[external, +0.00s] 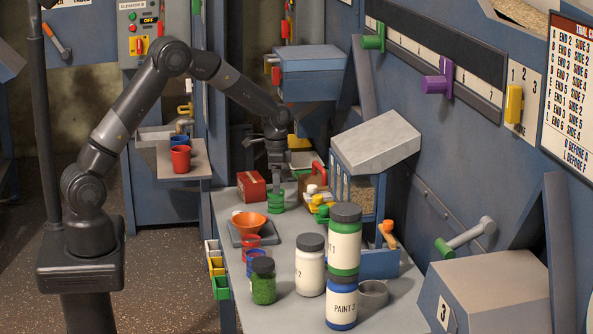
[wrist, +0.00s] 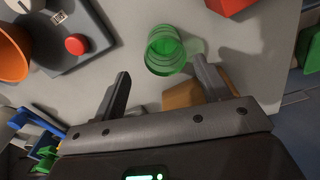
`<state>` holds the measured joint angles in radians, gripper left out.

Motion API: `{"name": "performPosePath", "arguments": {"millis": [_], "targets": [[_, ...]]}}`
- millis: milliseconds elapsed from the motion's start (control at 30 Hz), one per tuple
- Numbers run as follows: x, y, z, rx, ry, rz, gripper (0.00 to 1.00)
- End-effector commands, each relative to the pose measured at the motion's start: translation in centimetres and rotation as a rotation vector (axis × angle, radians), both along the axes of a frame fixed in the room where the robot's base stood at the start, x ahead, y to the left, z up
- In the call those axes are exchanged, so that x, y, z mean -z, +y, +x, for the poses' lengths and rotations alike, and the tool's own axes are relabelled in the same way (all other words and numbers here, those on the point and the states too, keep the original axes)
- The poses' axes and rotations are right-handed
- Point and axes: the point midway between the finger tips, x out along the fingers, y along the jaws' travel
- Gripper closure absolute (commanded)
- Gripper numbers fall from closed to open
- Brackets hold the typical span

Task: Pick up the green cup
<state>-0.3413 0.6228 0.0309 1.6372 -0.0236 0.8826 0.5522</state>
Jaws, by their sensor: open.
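The green cup (external: 276,204) stands on the grey table at its far part, directly below my gripper (external: 276,181) in the external view. In the wrist view the green cup (wrist: 165,50) is a translucent ribbed cup just ahead of the space between the fingertips. My gripper (wrist: 160,76) is open with nothing between its fingers. I cannot tell the exact height gap between the fingertips and the cup's rim.
A red box (external: 251,185) stands left of the cup. Colourful items (external: 319,200) and a hopper box (external: 365,165) stand to the right.

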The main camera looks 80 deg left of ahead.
Motion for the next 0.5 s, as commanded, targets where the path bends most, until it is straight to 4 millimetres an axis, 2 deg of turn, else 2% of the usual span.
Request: {"name": "performPosePath", "arguments": {"millis": [33,267,500], "targets": [[0.7,0.0,0.0,0.000,0.001,-0.001,0.31],[2.0,0.1,0.1,0.000,0.000,0.000,0.31],[5.4,0.7,0.4,0.000,0.002,-0.001,0.31]]}}
